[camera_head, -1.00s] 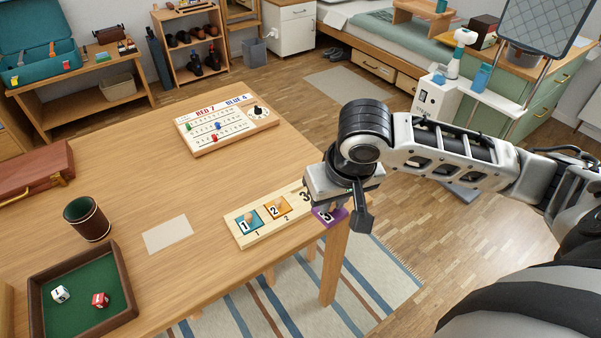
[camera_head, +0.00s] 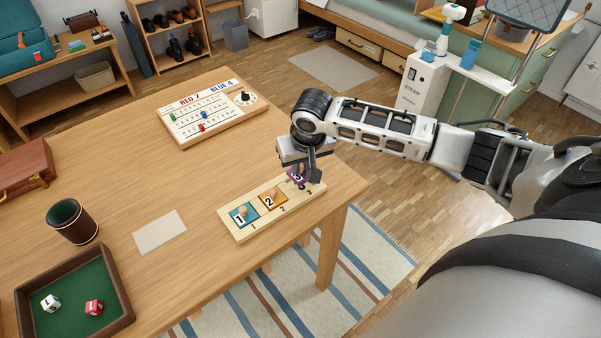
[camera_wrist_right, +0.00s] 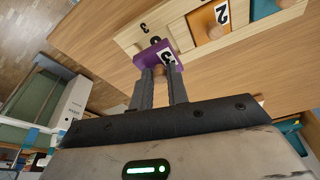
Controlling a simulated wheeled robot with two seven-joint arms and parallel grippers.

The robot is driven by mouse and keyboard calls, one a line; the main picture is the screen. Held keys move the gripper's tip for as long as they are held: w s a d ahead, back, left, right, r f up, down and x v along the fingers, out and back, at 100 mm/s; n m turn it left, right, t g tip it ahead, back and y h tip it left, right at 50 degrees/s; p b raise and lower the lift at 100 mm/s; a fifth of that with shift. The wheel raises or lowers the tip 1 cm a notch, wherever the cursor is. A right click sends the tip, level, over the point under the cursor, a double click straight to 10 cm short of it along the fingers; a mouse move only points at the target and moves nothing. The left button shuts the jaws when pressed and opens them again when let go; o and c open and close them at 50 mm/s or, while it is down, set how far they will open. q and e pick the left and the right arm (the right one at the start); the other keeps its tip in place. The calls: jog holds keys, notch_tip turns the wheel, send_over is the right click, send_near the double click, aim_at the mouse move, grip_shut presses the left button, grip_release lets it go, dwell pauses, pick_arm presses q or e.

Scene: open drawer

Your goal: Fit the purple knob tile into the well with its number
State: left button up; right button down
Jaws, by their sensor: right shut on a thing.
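The purple knob tile (camera_head: 297,179), marked 3, is held by its knob in my right gripper (camera_head: 303,181). In the right wrist view the purple tile (camera_wrist_right: 150,54) sits at the tips of the closed fingers (camera_wrist_right: 160,78). It looks turned relative to the board. The wooden number board (camera_head: 265,221) lies near the table's right corner. The tile is over the board's 3 end and hides much of that well; I cannot tell whether it touches the board. The teal tile 1 (camera_head: 240,218) and orange tile 2 (camera_head: 269,201) sit in their wells. My left gripper is out of view.
A score board (camera_head: 213,115) with pegs and a dial lies farther back. A pale card (camera_head: 160,232), a dark cup (camera_head: 72,222) and a green-lined dice tray (camera_head: 75,293) are to the left. The table's right edge is close to the number board.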

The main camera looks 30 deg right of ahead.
aim_at(301, 170)
jog(key=x, duration=0.3)
jog(key=shift+s+f, duration=0.1)
jog(key=shift+f, duration=0.1)
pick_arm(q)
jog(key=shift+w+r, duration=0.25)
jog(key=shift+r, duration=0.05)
pick_arm(e)
jog(key=shift+s+a+f, duration=0.1)
jog(key=shift+s+f, duration=0.1)
jog(key=shift+f, duration=0.1)
jog(key=c, duration=1.4)
grip_release()
jog(key=shift+f, duration=0.1)
jog(key=shift+o, duration=0.2)
pick_arm(q)
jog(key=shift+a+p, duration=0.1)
jog(key=shift+p, duration=0.3)
pick_arm(e)
jog(key=v, duration=1.2)
jog(key=shift+w+r, duration=0.25)
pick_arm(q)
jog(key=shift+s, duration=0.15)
pick_arm(e)
jog(key=shift+s+f, duration=0.1)
